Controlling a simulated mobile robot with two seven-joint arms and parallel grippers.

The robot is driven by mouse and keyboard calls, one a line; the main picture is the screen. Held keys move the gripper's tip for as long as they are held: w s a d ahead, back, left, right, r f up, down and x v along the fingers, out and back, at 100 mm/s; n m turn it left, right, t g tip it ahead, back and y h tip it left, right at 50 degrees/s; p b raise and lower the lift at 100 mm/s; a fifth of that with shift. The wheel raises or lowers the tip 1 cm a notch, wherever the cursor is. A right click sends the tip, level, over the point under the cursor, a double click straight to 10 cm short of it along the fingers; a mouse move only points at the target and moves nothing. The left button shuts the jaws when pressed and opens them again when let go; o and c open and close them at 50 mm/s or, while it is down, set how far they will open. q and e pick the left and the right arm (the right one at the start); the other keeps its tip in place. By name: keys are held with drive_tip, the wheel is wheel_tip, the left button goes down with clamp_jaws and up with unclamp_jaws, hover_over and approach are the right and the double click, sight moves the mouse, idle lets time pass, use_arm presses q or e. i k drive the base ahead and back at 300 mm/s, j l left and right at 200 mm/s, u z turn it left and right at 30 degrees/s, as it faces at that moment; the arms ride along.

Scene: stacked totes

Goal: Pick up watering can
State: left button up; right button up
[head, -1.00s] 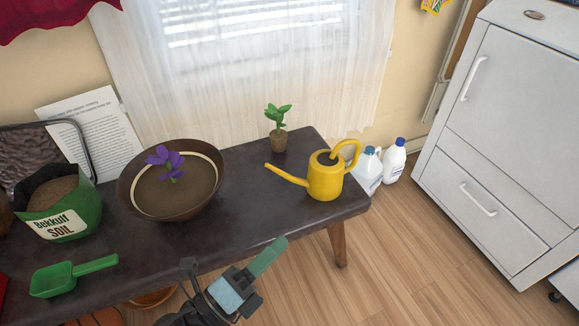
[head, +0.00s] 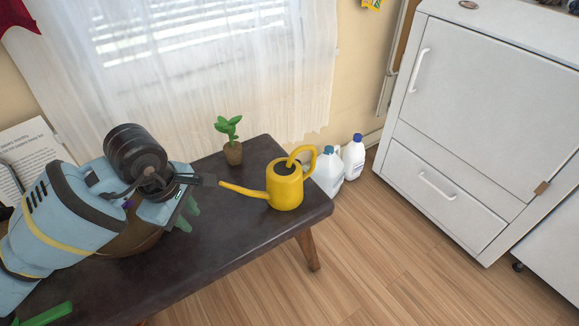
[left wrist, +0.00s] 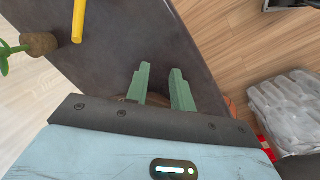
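The yellow watering can (head: 286,188) stands upright at the right end of the dark table (head: 232,236), its spout pointing left and its looped handle at the upper right. In the left wrist view, a yellow bar, likely its spout (left wrist: 78,20), shows at the top left. My left gripper (head: 188,209) is over the table, left of the can and apart from it. In the left wrist view its two green fingers (left wrist: 160,73) are spread with nothing between them. My right gripper is out of view.
A potted seedling (head: 233,152) stands behind the can's spout. A brown bowl (head: 134,241) is mostly hidden by my left arm. A green scoop handle (head: 46,314) shows at lower left. White jugs (head: 328,172) stand on the floor beyond the table, near a white cabinet (head: 470,120).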

sight(285, 177)
drive_tip(key=i+l, duration=0.15)
drive_tip(key=i, duration=0.2)
drive_tip(key=u, duration=1.15)
